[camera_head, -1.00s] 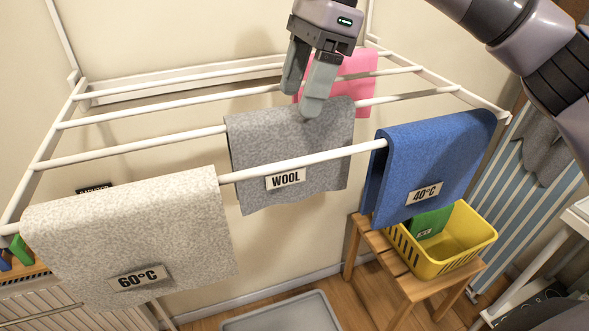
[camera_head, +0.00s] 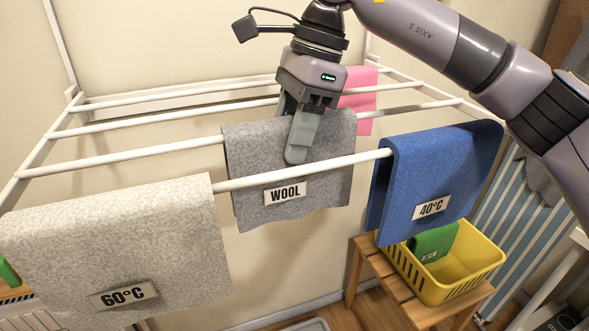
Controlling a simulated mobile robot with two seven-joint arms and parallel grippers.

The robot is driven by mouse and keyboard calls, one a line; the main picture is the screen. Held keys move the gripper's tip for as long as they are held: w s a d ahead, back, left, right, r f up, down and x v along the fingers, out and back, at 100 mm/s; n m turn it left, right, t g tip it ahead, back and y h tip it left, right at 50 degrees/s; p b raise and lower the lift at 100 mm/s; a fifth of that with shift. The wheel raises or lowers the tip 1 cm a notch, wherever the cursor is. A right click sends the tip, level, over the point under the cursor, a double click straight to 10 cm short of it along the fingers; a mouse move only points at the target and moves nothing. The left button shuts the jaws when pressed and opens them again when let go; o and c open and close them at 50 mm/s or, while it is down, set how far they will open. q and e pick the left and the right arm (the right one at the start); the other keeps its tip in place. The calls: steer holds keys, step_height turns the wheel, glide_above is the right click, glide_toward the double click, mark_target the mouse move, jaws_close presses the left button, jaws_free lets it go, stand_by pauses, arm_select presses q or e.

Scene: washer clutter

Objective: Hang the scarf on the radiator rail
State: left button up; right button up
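The grey wool cloth (camera_head: 331,182), labelled WOOL and likely the scarf, hangs over a white rail of the drying rack (camera_head: 120,161) near the middle. My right gripper (camera_head: 295,135) points down at the cloth's top edge. One finger is in front of the cloth; the other's lower end is hidden behind its top. The fingers look spread apart, with no clear sign of squeezing. My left gripper is out of view. The radiator rail cannot be made out clearly in the head view now.
A pale 60°C cloth (camera_head: 120,245) and a blue 40°C cloth (camera_head: 437,175) hang on either side. A pink cloth (camera_head: 359,98) hangs behind. A yellow basket (camera_head: 471,266) with a green cloth (camera_head: 433,242) stands on a wooden stool (camera_head: 375,270) at the lower right.

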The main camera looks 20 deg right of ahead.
step_height(320, 180, up, 9)
steer(key=p, duration=0.8)
steer(key=shift+r, duration=0.15)
step_height(320, 180, up, 2)
steer(key=shift+r+p, duration=0.2)
steer(key=shift+p, duration=0.4)
steer(key=shift+r, duration=2.9)
